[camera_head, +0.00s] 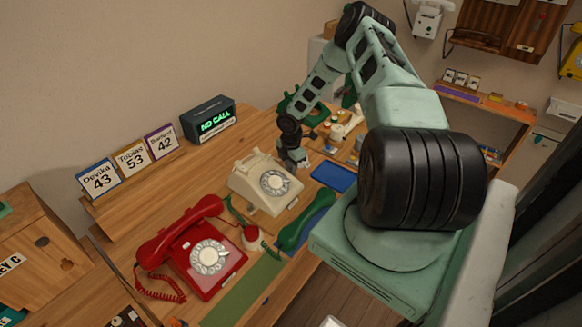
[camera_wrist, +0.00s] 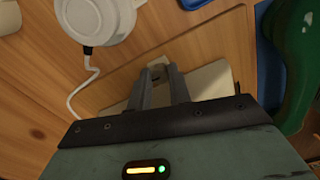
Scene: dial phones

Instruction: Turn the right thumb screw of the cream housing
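The cream housing is the cream dial phone (camera_head: 262,205) in the middle of the desk in the head view, with its dial facing up. My gripper (camera_head: 296,163) is low at its far right corner. In the wrist view, my gripper (camera_wrist: 160,72) has its two fingers close together with a narrow gap. Something small and dark shows near the tips, too unclear to name. A pale cream surface (camera_wrist: 210,82) lies behind and right of the fingers. The right thumb screw cannot be made out; the fingers may hide it.
A red phone (camera_head: 200,250) stands nearer on the left. A green handset (camera_head: 306,220) lies right of the cream phone and shows in the wrist view (camera_wrist: 290,60). A blue pad (camera_head: 333,176) lies close to my gripper. A pale round part with a cord (camera_wrist: 98,18) is at top left.

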